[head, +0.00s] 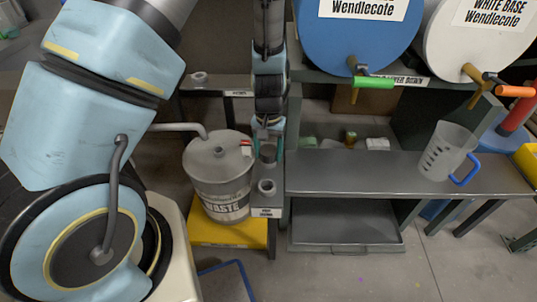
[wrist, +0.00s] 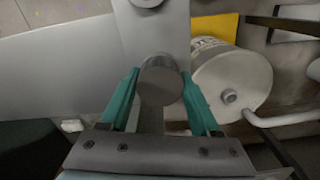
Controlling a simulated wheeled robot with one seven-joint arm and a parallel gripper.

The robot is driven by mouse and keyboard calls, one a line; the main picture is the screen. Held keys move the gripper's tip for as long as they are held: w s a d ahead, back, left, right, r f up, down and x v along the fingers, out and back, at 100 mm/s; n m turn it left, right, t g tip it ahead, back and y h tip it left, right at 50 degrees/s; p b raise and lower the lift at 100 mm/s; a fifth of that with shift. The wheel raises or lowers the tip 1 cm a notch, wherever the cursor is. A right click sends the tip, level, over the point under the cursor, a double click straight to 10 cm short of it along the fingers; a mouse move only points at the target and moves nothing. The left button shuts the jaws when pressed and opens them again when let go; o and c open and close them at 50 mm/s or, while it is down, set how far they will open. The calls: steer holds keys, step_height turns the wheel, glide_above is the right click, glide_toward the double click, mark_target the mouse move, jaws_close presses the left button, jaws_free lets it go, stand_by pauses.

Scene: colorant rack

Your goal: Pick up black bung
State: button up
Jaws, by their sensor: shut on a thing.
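The black bung shows as a dark grey round plug (wrist: 160,84) in the wrist view, between the two teal fingers of my gripper (wrist: 161,92). The fingers are shut on its sides. In the head view my gripper (head: 268,146) points down over a narrow grey shelf, with the bung (head: 267,154) low between its fingers. I cannot tell whether the bung's underside still touches the shelf. A short round holder with an open top (head: 266,186) stands nearer on that shelf; it also shows at the top of the wrist view (wrist: 147,3).
A grey waste drum (head: 217,175) with a bent pipe stands close left on a yellow stand (head: 228,234). Right is a grey bench (head: 350,175) with a clear blue-handled jug (head: 447,152). Blue (head: 355,35) and white (head: 470,45) drums with taps sit above.

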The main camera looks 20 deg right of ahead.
steer(key=c, duration=0.3)
steer(key=shift+r, duration=0.1)
